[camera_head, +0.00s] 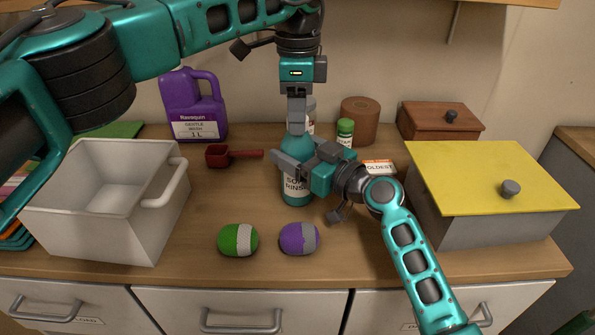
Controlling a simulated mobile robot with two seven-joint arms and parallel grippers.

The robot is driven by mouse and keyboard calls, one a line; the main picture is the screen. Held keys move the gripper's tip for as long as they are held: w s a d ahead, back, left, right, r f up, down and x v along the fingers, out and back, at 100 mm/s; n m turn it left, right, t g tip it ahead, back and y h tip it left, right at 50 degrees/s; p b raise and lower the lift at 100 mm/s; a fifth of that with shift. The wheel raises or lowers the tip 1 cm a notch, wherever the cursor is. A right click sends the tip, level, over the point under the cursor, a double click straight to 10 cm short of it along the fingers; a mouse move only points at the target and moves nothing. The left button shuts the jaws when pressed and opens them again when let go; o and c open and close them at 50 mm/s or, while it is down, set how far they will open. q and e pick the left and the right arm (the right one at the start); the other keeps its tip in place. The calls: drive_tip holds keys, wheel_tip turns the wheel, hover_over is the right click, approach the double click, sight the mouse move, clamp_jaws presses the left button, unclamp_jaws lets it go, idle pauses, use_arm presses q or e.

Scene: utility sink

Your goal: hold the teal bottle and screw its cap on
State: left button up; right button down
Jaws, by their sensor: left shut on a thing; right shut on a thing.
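The teal bottle (297,192) stands upright on the wooden counter, its white label partly readable. My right gripper (292,158) comes in from the right and is shut on the bottle at its upper body, covering part of it. My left gripper (296,127) points straight down above the bottle, its fingers shut at the bottle's top. The cap is hidden by these fingers, so its seating on the neck cannot be seen.
A pale open bin (65,215) stands left, a grey box with a yellow lid (490,172) right. Green (236,240) and purple (298,239) rounded objects lie in front. Behind are a purple jug (190,107), red scoop (218,156), green-capped jar (345,130), brown canister (361,118) and wooden box (438,120).

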use_arm(q)
drive_tip(key=m, duration=0.6)
drive_tip(key=shift+m, duration=0.4)
drive_tip(key=m, duration=2.2)
drive_tip(key=shift+f, duration=0.1)
drive_tip(key=m, duration=1)
drive_tip(key=shift+m, duration=0.4)
drive_tip(key=m, duration=0.7)
drive_tip(key=o, duration=1.3)
drive_tip(key=shift+c, duration=0.2)
